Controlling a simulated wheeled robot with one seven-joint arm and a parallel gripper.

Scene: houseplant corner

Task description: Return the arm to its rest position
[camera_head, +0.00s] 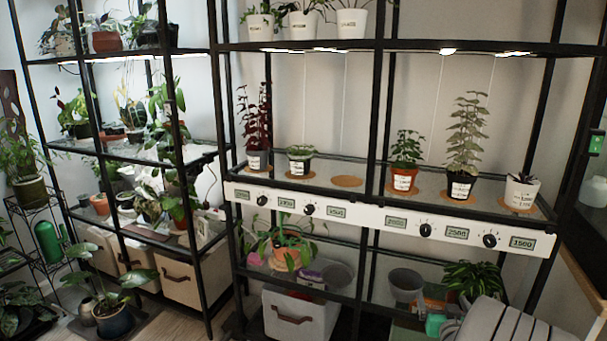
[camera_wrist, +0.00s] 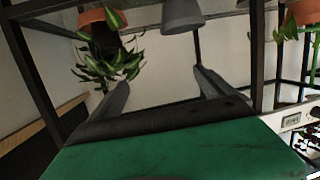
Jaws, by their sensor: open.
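My gripper (camera_wrist: 160,77) shows in the wrist view with its two grey fingers spread apart. Nothing is held between them; a pale wall lies behind the gap. A grey ribbed part of my arm (camera_head: 500,325) shows at the lower right of the head view, in front of the black shelf rack (camera_head: 378,120). The gripper's fingers cannot be made out in the head view. In the wrist view, a leafy plant (camera_wrist: 108,66) and a grey pot (camera_wrist: 182,14) appear beyond the fingers, apart from them as far as I can tell.
Lower down are a grey pot (camera_head: 405,284), a leafy plant (camera_head: 470,279) close to my arm, and a fabric bin (camera_head: 298,316). Rack posts stand nearby.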

